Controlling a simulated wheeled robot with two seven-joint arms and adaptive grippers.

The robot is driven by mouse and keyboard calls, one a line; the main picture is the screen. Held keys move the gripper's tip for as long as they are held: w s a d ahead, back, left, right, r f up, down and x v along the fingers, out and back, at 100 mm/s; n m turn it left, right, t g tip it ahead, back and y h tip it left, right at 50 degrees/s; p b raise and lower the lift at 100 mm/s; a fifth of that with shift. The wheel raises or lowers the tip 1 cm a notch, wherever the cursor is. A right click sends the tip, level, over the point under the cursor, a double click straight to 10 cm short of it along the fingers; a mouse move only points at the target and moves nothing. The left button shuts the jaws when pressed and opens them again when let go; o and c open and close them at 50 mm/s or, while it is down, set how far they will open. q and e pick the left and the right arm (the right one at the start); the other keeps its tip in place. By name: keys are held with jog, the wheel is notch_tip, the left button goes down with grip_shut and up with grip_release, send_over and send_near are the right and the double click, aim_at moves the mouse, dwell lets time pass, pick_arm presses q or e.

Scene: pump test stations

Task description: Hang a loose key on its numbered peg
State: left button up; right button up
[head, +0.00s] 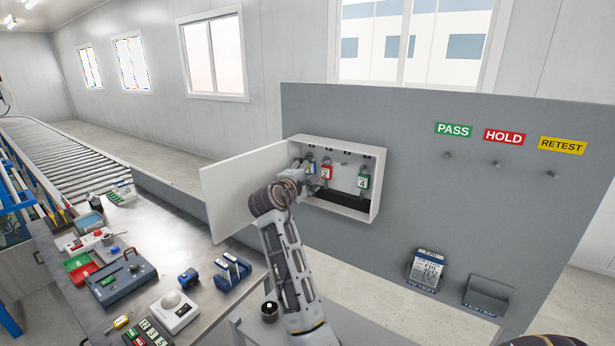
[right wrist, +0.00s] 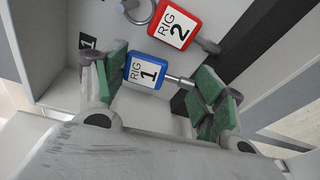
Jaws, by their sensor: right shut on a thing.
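The white key cabinet (head: 345,208) is on the grey panel with its door (head: 238,190) swung open to the left. My right gripper (head: 303,176) reaches into its left side. In the right wrist view its green-padded fingers (right wrist: 160,80) are shut on the blue RIG 1 key (right wrist: 145,72), tag towards the left finger and metal shaft towards the right one. A label reading 1 (right wrist: 88,43) is beside the left finger; whether the key's ring is around a peg is hidden. The red RIG 2 key (right wrist: 174,25) hangs beside it. A green key (head: 363,181) hangs at the right. My left gripper is not in view.
A gap is between the red and green keys. PASS, HOLD and RETEST signs (head: 504,136) are above bare pegs on the panel. Two holders (head: 488,296) are lower right, one with cards. The workbench (head: 160,248) at left carries tools and boxes, with a roller conveyor (head: 60,155) behind.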

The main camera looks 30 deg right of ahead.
jog(key=shift+d+f, duration=0.1)
jog(key=o, duration=1.1)
jog(key=shift+d, duration=0.1)
jog(key=shift+c, duration=0.2)
jog(key=shift+w+d+f, duration=0.1)
jog(key=shift+w+d, duration=0.05)
jog(key=shift+r, duration=0.2)
jog(key=shift+f, duration=0.1)
jog(key=shift+v, duration=0.9)
jog(key=v, duration=0.6)
